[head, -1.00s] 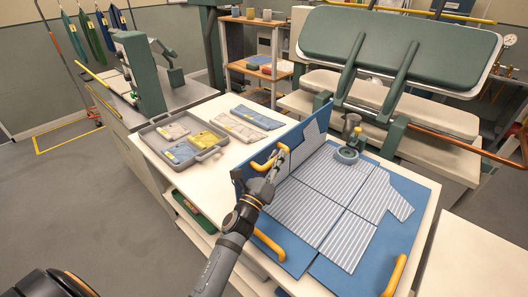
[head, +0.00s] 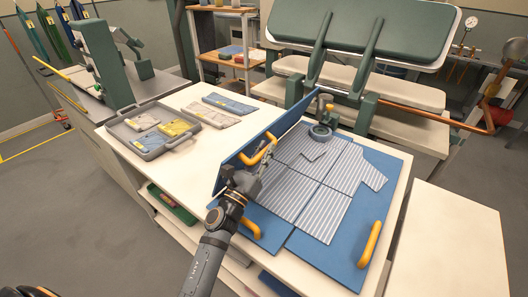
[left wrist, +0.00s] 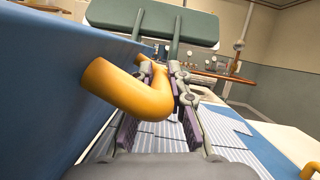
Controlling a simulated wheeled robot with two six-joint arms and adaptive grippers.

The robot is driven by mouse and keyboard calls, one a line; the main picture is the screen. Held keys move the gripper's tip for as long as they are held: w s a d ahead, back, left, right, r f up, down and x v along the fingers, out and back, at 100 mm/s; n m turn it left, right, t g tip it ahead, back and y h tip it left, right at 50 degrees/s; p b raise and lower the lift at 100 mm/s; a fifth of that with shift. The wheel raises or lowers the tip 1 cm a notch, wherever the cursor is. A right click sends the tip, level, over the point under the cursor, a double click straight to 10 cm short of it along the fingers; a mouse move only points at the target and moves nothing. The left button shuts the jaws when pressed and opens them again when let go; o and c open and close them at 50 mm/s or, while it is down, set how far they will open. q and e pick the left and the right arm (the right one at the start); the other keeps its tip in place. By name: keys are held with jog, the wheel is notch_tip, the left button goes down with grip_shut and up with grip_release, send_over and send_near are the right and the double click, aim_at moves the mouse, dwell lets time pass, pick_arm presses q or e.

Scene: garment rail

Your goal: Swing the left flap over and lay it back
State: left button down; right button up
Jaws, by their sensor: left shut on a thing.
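The left flap (head: 235,172) of the blue folding board stands steeply up on the board's left side, its yellow handle (head: 262,150) on its upper part. My left gripper (head: 258,166) is shut on that handle. In the left wrist view the handle (left wrist: 128,92) passes between the fingers (left wrist: 155,105), with the blue flap (left wrist: 55,75) to the left. The grey-and-white striped shirt (head: 318,205) lies on the board; its left sleeve (head: 314,148) appears folded inward over it. The fingers hide part of the handle. My right gripper is not in view.
A round dark weight (head: 319,132) sits at the shirt's top, near a post. A yellow handle (head: 370,243) is on the board's right part. A grey tray (head: 152,143) with folded cloths stands left of the flap; the white table (head: 205,160) is bare between them.

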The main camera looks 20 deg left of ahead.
pick_arm(q)
jog(key=c, duration=1.6)
grip_release()
jog(key=shift+o, duration=0.2)
jog(key=shift+s+a+f, duration=0.1)
jog(key=shift+s+f, duration=0.15)
jog(key=shift+s, duration=0.15)
jog(key=s+a, duration=0.1)
jog(key=s, duration=0.3)
jog(key=s+a+f, duration=0.1)
jog(key=s, duration=0.4)
jog(key=s+a, duration=0.1)
jog(key=s, duration=0.3)
jog(key=shift+s+a+f, duration=0.15)
jog(key=shift+s, duration=0.2)
jog(key=shift+s+a, duration=0.3)
jog(key=shift+s, duration=0.55)
